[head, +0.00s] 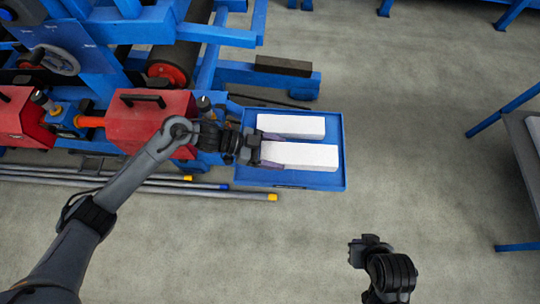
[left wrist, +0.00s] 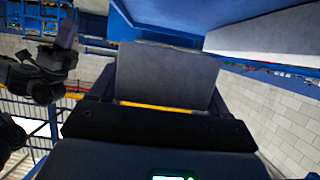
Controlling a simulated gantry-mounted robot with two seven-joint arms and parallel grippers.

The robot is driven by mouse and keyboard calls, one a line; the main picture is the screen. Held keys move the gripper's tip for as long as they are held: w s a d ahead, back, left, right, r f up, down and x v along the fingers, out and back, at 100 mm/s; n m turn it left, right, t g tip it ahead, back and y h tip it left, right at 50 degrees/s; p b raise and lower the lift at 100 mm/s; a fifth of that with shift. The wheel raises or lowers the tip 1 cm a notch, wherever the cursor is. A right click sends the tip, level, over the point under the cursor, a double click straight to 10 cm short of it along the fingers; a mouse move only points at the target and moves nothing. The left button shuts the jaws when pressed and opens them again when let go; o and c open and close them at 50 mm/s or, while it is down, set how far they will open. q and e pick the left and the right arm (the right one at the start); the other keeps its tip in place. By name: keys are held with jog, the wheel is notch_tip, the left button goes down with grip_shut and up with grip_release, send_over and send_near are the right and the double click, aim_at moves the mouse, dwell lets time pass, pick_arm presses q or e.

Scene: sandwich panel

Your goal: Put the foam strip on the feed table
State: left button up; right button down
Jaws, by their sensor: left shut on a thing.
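My left gripper (head: 272,154) is shut on the left end of a white foam strip (head: 310,156). The strip lies level, over the near part of a blue flat tray-like table (head: 335,183) beside the blue machine. I cannot tell whether the strip touches that surface. In the left wrist view the strip's grey-looking end (left wrist: 167,78) sits between the fingers. A second white strip (head: 290,125) lies behind it, parallel, on the blue surface. My right gripper (head: 370,242) hangs over bare floor at lower right, apart from the strips; its jaws are unclear.
Red housings (head: 148,118) and the blue machine frame (head: 215,60) stand left of and behind the tray. Long grey rods (head: 130,183) lie on the floor at left. A grey table (head: 525,150) stands at the right edge. The floor between is clear.

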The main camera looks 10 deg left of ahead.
pick_arm(q)
jog(key=shift+w+a+f, duration=0.2)
jog(key=shift+a+f, duration=0.1)
jog(key=shift+a, duration=0.15)
jog(key=shift+w+a+f, duration=0.2)
jog(key=shift+a+f, duration=0.05)
jog(key=shift+a, duration=0.15)
jog(key=shift+f+b, duration=0.65)
jog(key=shift+f, duration=1.35)
jog(key=shift+f, duration=0.2)
jog(key=o, duration=1)
jog(key=shift+r, duration=0.15)
